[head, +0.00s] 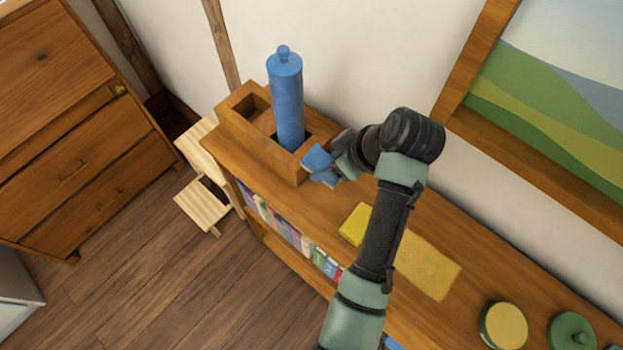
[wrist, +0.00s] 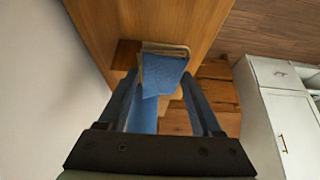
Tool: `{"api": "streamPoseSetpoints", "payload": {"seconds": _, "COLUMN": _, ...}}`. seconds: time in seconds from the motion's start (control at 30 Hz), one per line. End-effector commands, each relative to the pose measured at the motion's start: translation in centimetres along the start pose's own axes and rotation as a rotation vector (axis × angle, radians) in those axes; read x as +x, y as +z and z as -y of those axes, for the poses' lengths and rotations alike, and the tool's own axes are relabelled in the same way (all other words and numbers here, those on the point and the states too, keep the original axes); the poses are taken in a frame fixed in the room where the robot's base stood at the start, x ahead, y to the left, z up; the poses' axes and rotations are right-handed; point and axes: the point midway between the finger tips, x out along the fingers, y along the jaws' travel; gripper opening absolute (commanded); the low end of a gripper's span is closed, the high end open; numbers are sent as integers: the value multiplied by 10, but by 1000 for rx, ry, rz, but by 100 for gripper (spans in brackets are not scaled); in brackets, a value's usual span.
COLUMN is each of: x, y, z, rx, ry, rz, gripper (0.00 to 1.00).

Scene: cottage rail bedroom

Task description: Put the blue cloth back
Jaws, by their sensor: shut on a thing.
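My gripper (head: 330,166) is shut on the blue cloth (head: 317,158), a small flat piece beside the front right end of the wooden box. In the wrist view the blue cloth (wrist: 163,72) shows between the two fingers of my gripper (wrist: 160,88). The wooden box (head: 247,137) has open compartments and sits on the shelf top's far left end. A tall blue cylinder with a knob (head: 287,100) stands upright in it. I cannot tell whether the cloth touches the box.
A yellow cloth (head: 427,263) lies flat on the shelf top (head: 330,205), behind my arm. Round yellow (head: 503,326) and green (head: 572,333) lidded things stand at the right end. A wall and framed picture (head: 560,75) border the back. A small step stool (head: 203,203) stands left.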

Motion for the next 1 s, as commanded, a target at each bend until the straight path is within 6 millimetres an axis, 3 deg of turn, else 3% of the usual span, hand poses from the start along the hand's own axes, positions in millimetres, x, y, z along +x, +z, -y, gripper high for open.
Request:
{"api": "streamPoseSetpoints", "payload": {"seconds": 0.2, "x": 32, "y": 20, "z": 2, "rx": 2, "ry": -7, "rz": 3, "gripper": 22}}
{"api": "streamPoseSetpoints", "payload": {"seconds": 0.6, "x": 75, "y": 44, "z": 1, "rx": 2, "ry": -5, "rz": 2, "gripper": 22}}
{"api": "streamPoseSetpoints", "payload": {"seconds": 1.0, "x": 84, "y": 49, "z": 1, "rx": 0, "ry": -2, "rz": 1, "gripper": 22}}
